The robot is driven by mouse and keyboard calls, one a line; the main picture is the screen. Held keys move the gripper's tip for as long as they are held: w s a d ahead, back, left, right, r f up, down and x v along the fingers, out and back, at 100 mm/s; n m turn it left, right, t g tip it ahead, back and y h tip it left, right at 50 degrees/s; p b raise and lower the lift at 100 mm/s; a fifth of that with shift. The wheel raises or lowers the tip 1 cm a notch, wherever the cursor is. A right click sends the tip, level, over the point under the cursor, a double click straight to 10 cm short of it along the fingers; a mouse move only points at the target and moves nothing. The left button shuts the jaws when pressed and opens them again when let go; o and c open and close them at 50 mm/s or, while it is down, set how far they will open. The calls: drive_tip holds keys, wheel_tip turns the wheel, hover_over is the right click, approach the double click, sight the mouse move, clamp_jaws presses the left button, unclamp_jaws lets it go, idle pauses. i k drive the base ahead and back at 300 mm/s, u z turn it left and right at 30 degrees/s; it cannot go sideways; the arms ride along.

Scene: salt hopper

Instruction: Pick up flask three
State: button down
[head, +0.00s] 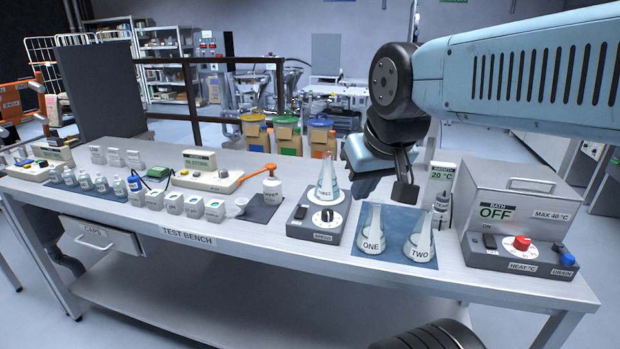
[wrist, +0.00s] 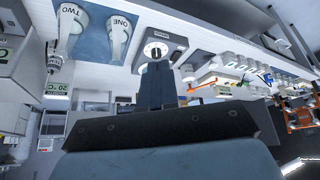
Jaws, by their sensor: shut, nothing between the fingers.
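Flask three (head: 327,183) is a clear conical flask with a lettered label. It stands upright on the plate of a grey stirrer (head: 320,215) in the head view. My gripper (head: 362,190) is shut and empty, just right of flask three and apart from it in that picture. In the wrist view my gripper (wrist: 156,68) points toward the stirrer (wrist: 162,46), which appears upside down. I cannot make out flask three there; the fingers cover part of that area. Flask one (head: 372,235) and flask two (head: 419,240) stand on a blue mat (head: 395,258) to the right.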

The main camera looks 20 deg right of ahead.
sight(327, 187)
drive_tip(key=u, duration=0.2)
drive_tip(key=k, duration=1.05)
drive_tip(key=z, duration=0.7)
drive_tip(key=i, duration=1)
drive_tip(key=u, duration=0.05)
